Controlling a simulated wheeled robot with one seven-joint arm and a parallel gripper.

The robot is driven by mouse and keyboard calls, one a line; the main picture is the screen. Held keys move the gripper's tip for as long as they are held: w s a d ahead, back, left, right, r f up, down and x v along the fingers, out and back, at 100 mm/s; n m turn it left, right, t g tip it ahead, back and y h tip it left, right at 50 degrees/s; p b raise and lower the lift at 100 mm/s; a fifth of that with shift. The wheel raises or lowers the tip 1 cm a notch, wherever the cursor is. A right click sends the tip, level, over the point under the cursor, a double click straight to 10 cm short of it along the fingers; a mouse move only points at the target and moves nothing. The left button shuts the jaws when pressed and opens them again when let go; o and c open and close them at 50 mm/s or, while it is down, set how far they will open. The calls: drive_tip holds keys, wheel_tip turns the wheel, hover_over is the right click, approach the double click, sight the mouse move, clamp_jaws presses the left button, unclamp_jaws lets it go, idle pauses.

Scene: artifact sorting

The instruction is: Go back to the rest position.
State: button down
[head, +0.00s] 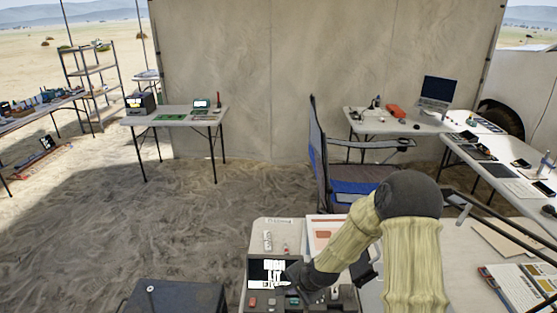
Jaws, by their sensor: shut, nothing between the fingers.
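My arm, in a ribbed cream sleeve with a dark elbow, reaches in at the lower right of the head view. It bends down to my gripper (292,280), which is small and dark over a device with a lit black-and-white screen (267,272). Buttons show along the device's lower part. The gripper is shut with nothing held. I cannot tell whether its tips touch the device. My forearm hides part of the near table (260,233) and what lies behind it.
A blue and black folding chair (318,150) stands just beyond the near table. A dark case (175,298) is at the bottom left. Tables with a laptop (438,92) and tools stand at the right. A small table (175,116) stands by the canvas wall. Sandy ground at left centre is clear.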

drive_tip(key=s+d+r+n+g+h, duration=0.1)
drive_tip(key=s+d+r+n, duration=0.4)
drive_tip(key=s+r, duration=0.3)
drive_tip(key=s+d+r+n+g+h, duration=0.1)
drive_tip(key=s+d+r+n+h, duration=0.1)
drive_tip(key=s+d+r+n, duration=0.3)
drive_tip(key=s+d+r, duration=0.1)
drive_tip(key=s+r, duration=0.2)
drive_tip(key=s, duration=0.3)
drive_tip(key=shift+s+h, duration=0.3)
drive_tip(key=shift+s, duration=0.05)
